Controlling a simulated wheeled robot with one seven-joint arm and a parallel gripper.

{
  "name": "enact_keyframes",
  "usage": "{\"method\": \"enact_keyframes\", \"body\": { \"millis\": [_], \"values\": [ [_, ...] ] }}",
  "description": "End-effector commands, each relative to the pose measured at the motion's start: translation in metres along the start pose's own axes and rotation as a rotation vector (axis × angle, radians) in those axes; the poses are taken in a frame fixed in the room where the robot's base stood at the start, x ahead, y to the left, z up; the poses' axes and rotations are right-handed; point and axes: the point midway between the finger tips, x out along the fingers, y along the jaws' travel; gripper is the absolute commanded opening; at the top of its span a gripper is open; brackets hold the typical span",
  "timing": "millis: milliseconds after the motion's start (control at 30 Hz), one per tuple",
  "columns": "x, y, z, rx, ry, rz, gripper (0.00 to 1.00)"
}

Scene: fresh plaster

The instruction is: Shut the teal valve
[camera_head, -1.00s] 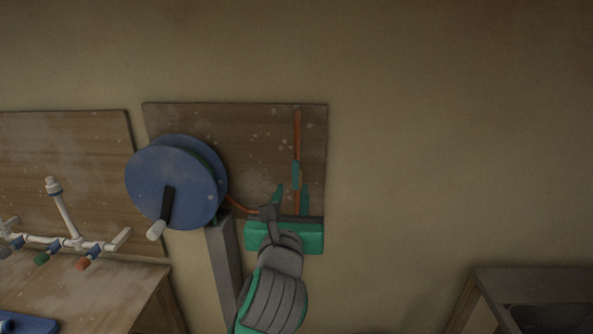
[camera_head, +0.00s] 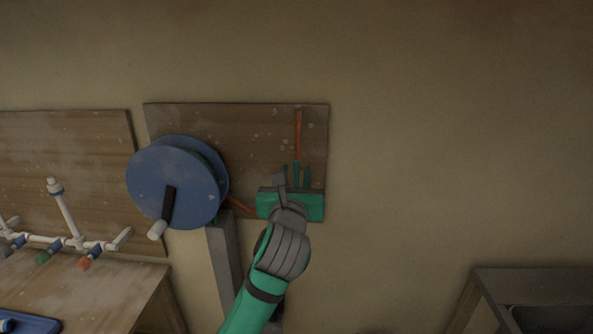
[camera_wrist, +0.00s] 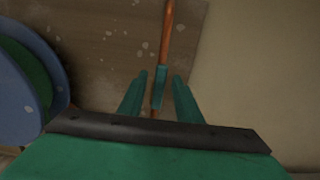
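The teal valve (camera_head: 297,170) sits on an upright orange pipe (camera_head: 298,135) in front of a wooden board. Its visible teal part runs upright, in line with the pipe. In the wrist view the teal valve (camera_wrist: 159,88) shows between the two teal fingers of my gripper (camera_wrist: 159,92), with a gap on each side. My gripper (camera_head: 297,176) is open in the head view too, its fingers pointing up on either side of the valve. My gripper's body hides the lower part of the pipe.
A blue reel (camera_head: 172,186) with a black crank and white handle stands just left of my gripper, on a grey post (camera_head: 224,255). White pipes (camera_head: 66,215) with several coloured valves stand over a wooden table (camera_head: 110,290) at left.

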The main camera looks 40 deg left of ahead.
Motion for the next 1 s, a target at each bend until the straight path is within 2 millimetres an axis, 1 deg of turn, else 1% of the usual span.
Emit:
{"method": "enact_keyframes", "body": {
  "millis": [67, 100, 167, 200, 233, 367, 433, 567, 700, 800, 1000],
  "values": [
    [0.0, 0.0, 0.0, 0.0, 0.0, 0.0, 0.31],
    [0.0, 0.0, 0.0, 0.0, 0.0, 0.0, 0.29],
    [0.0, 0.0, 0.0, 0.0, 0.0, 0.0, 0.14],
    [0.0, 0.0, 0.0, 0.0, 0.0, 0.0, 0.05],
    [0.0, 0.0, 0.0, 0.0, 0.0, 0.0, 0.0],
    [0.0, 0.0, 0.0, 0.003, 0.0, 0.0, 0.0],
    [0.0, -0.002, 0.0, 0.041, 0.0, 0.0, 0.0],
    [-0.001, -0.009, -0.003, 0.239, 0.0, 0.0, 0.0],
    [-0.001, -0.019, -0.007, 0.485, 0.001, 0.001, 0.0],
    [0.0, -0.024, -0.009, 0.617, 0.002, 0.001, 0.0],
    [0.0, -0.028, -0.011, 0.696, 0.002, -0.001, 0.0]
  ]
}}
